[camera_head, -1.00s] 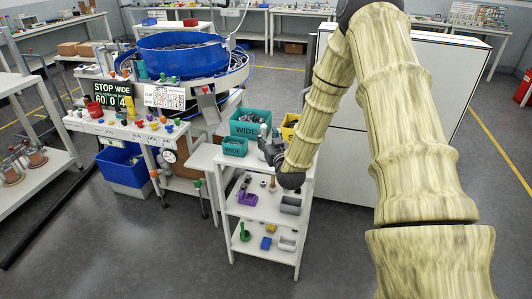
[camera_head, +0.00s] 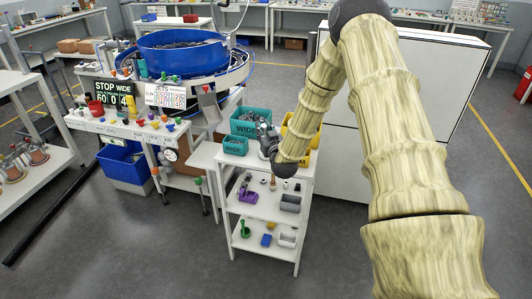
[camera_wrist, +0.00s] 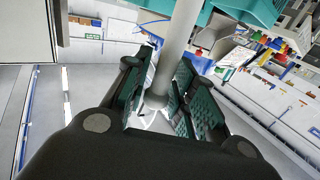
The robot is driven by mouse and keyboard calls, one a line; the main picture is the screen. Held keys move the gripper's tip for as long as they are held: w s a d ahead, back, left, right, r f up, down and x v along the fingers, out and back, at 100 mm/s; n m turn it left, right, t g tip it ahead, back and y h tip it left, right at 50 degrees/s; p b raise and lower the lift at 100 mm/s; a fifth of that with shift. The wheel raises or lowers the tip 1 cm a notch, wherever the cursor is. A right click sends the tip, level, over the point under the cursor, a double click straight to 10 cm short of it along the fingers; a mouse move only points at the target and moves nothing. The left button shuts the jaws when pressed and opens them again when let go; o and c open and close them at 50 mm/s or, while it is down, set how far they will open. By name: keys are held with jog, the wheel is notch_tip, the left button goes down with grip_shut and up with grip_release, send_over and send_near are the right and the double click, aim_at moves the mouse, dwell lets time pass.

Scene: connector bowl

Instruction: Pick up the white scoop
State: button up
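My gripper (camera_head: 265,136) is at the back of the small white cart's top, beside the teal bins. In the wrist view its two dark fingers with green pads (camera_wrist: 165,88) flank a pale grey-white rod, which looks like the handle of the white scoop (camera_wrist: 179,35). The rod's rounded near end lies between the fingers and its far end runs up out of the picture. I cannot tell whether the pads press on it. The scoop's bowl is not in sight, and I cannot make the scoop out in the head view.
Teal bins marked WIDE stand at the cart's back left, a small one (camera_head: 235,146) before a larger one (camera_head: 250,120). A yellow bin (camera_head: 298,128) is partly behind my arm.

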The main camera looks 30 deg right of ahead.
grip_shut()
jog(key=shift+r, duration=0.1)
